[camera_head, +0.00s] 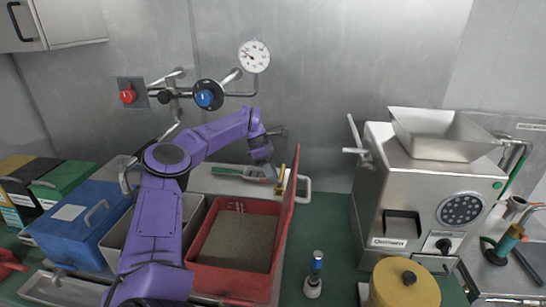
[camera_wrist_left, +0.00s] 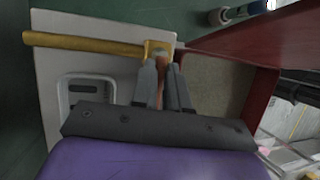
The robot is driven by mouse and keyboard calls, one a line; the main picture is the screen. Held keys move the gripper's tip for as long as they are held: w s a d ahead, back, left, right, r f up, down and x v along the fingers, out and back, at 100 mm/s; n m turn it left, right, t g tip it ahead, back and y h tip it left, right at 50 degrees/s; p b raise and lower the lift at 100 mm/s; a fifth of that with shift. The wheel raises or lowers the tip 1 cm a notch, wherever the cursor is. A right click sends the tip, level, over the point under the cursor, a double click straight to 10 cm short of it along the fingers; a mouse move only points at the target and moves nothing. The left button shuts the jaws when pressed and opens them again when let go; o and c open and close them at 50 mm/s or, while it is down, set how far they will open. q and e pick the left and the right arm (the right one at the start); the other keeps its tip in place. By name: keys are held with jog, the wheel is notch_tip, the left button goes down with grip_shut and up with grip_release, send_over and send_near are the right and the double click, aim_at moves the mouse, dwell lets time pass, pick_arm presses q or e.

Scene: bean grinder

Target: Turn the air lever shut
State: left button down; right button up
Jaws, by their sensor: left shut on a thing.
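The air line is on the back wall: a pipe with a blue knob (camera_head: 207,95), a round gauge (camera_head: 254,56) and a silver handle (camera_head: 168,77). I cannot tell for sure which part is the air lever. My left gripper (camera_head: 270,170) is low and right of the pipe, above the counter by the red box. In the left wrist view its fingers (camera_wrist_left: 164,78) are shut on a thin reddish-brown piece. A yellow bar (camera_wrist_left: 88,43) with a square end lies at the fingertips. My right gripper is not in view.
A red box (camera_head: 193,265) with its lid raised stands under my left arm. A red switch (camera_head: 127,93) is on the wall. Blue (camera_head: 75,225) and green (camera_head: 62,180) boxes stand at left. The grinder (camera_head: 425,195) stands at right.

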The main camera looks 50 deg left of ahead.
pick_arm(q)
jog(key=c, duration=1.1)
grip_release()
jog(key=p+v, duration=0.1)
jog(key=v, duration=0.9)
jog(key=shift+a+r, duration=0.15)
jog(key=shift+r, duration=0.05)
